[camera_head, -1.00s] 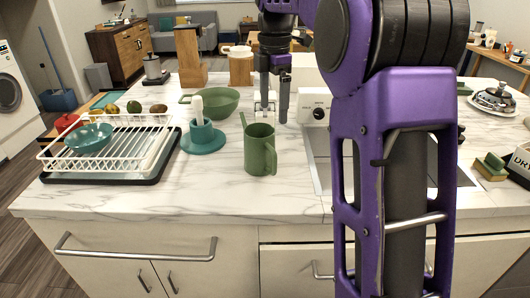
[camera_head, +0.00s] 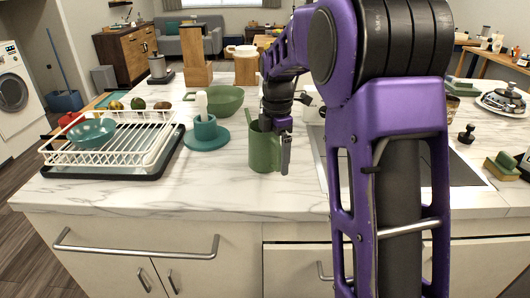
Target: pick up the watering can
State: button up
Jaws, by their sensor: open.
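The green watering can (camera_head: 262,153) stands upright on the marble counter, in front of the green bowl. My gripper (camera_head: 281,150) points down at the can's upper right side. One dark finger shows in front of the can's right edge; the other finger is hidden. The jaws are open, and I cannot tell whether they touch the can. My gripper and wrist cover part of the can's rim and right side.
A white dish rack (camera_head: 110,145) with a teal bowl (camera_head: 91,133) stands at the left. A teal saucer (camera_head: 206,141) with a teal cup (camera_head: 203,128) is just left of the can. The green bowl (camera_head: 226,100) is behind. Counter in front of the can is clear.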

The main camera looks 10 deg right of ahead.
jog(key=shift+f, duration=0.7)
jog(key=shift+r, duration=0.1)
grip_shut()
